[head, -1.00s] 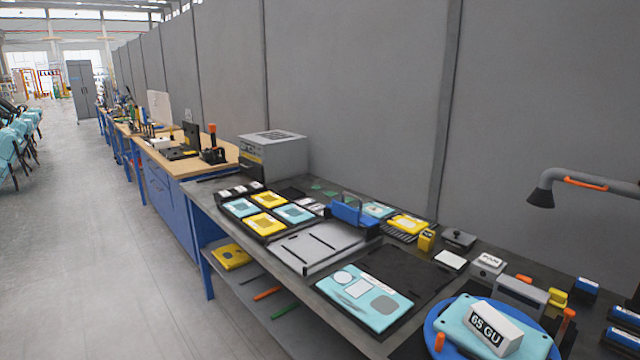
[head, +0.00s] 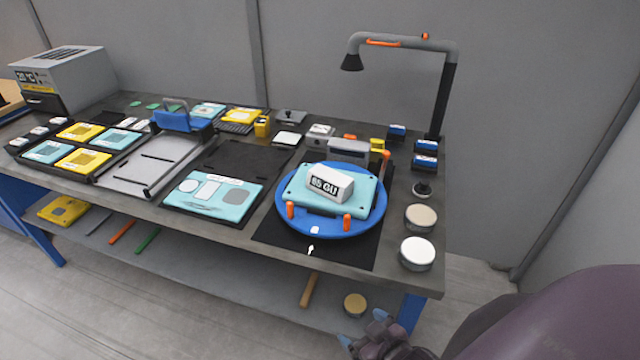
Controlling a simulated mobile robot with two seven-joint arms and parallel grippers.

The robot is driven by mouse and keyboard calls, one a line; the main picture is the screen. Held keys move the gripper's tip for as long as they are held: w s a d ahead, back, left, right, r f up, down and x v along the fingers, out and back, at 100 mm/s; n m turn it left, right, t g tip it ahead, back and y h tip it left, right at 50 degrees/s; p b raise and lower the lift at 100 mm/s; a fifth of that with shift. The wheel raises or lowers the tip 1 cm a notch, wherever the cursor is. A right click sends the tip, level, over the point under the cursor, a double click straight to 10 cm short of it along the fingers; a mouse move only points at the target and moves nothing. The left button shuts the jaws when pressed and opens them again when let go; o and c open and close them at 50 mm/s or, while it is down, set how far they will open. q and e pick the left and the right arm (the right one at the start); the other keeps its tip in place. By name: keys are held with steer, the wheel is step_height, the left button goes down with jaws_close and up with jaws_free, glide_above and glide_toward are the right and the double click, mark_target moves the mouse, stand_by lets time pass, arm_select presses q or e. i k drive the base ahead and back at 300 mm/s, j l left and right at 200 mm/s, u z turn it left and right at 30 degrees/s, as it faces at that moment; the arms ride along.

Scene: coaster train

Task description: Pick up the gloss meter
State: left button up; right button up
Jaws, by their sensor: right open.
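The gloss meter (head: 330,184), a small white block with a dark "65 GU" label, sits on a teal panel (head: 358,205). The panel lies on a round blue turntable (head: 325,232) with orange clamps, near the right end of the bench. My right gripper (head: 363,328) is at the bottom of the head view, open, low in front of the bench's front edge and well apart from the meter. Part of this gripper is cut off by the frame. My left gripper is not in view.
The grey bench (head: 236,240) holds a lamp arm (head: 448,90) behind the turntable and round tins (head: 417,254) to its right. A teal panel (head: 212,197) lies left of it. A lower shelf (head: 200,262) runs under the bench top.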

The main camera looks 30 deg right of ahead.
mark_target(331, 184)
steer(key=i+j+z, duration=0.1)
steer(key=z, duration=1.5)
steer(key=i+j, duration=0.1)
steer(key=j, duration=0.7)
